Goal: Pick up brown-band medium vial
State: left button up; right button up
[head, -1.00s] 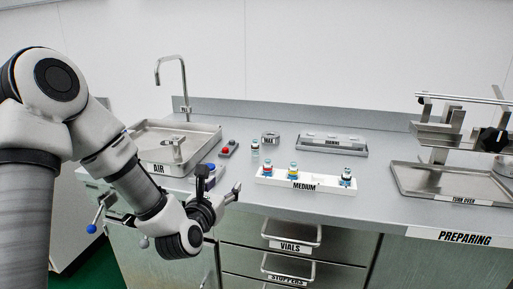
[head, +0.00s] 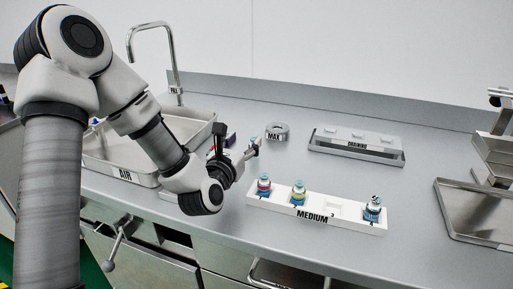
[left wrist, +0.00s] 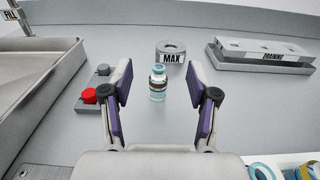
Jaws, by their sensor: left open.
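A small clear vial with a pale blue cap and a brown band (left wrist: 158,83) stands upright on the counter in the left wrist view. It stands alone, ahead of and between the fingers of my left gripper (left wrist: 159,95), in front of the MAX ring. The fingers are open on either side, with nothing between their pads that I can see touching. In the head view my left gripper (head: 245,158) is low over the counter, left of the medium rack, and mostly hides this vial. My right gripper is not in view.
The white MEDIUM rack (head: 325,212) holds red-band (head: 264,185), yellow-band (head: 298,192) and dark-band (head: 373,209) vials; slot 3 is empty. The MAX ring (head: 277,131) and DRAINING rack (head: 357,147) stand behind. A red button (left wrist: 89,96) and the sink (left wrist: 45,70) lie left.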

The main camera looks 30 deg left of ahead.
pick_arm(q)
jog(key=f, duration=0.5)
jog(key=shift+w+a+b, duration=0.1)
jog(key=shift+w+b, duration=0.1)
jog(key=shift+b, duration=0.1)
jog(key=shift+w+a+r, duration=0.15)
jog(key=shift+w+r, duration=0.05)
jog(key=shift+w, duration=0.45)
jog(key=p+x, duration=0.1)
jog(key=x, duration=0.5)
jog(key=shift+w, duration=0.15)
jog(key=c, duration=0.9)
